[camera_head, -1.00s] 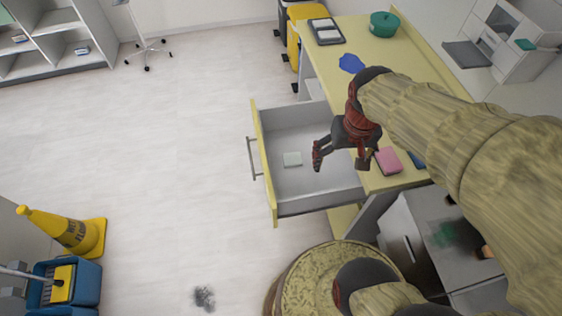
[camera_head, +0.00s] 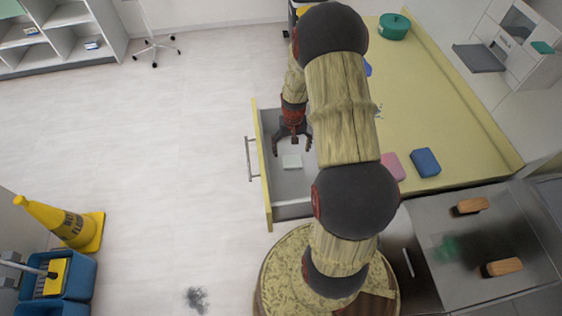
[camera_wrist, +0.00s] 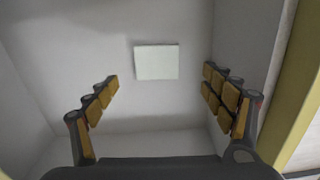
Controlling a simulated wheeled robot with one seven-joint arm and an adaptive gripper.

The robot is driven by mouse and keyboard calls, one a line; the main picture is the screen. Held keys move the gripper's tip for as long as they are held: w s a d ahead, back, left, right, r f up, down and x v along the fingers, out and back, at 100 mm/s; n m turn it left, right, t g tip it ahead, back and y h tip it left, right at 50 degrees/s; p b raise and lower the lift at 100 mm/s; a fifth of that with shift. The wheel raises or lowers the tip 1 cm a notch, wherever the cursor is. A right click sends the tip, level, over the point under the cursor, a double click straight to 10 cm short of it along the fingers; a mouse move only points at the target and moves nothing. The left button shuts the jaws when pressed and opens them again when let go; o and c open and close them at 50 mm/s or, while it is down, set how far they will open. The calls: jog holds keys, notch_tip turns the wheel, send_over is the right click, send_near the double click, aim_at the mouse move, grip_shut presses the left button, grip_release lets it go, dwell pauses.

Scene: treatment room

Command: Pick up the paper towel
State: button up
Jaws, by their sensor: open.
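A small white square paper towel (camera_head: 292,161) lies flat on the bottom of the open drawer (camera_head: 260,165). In the wrist view the paper towel (camera_wrist: 156,62) lies ahead of my fingers, near the middle of the picture. My gripper (camera_head: 292,148) is over the drawer and points down, with its fingers spread. In the wrist view my gripper (camera_wrist: 162,85) is open and empty, with one finger on each side of the line to the towel. The towel is apart from both fingers. My arm hides the right part of the drawer.
The yellow counter (camera_head: 440,120) carries a blue sponge (camera_head: 425,162), a pink sponge (camera_head: 393,166) and a green pot (camera_head: 395,26). Two wooden brushes (camera_head: 503,267) lie on the metal surface at right. A yellow cone (camera_head: 65,225) stands at left. The floor left of the drawer is mostly clear.

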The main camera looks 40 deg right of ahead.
aim_at(292, 161)
jog(key=shift+s+d+f+b, duration=0.1)
jog(key=shift+f+b, duration=0.7)
jog(key=shift+f, duration=1.2)
jog(key=shift+d+f+b, duration=0.1)
jog(key=shift+f+b, duration=0.65)
jog(key=shift+f, duration=1.25)
jog(key=shift+r, duration=0.1)
jog(key=shift+c, duration=1.4)
jog(key=c, duration=0.6)
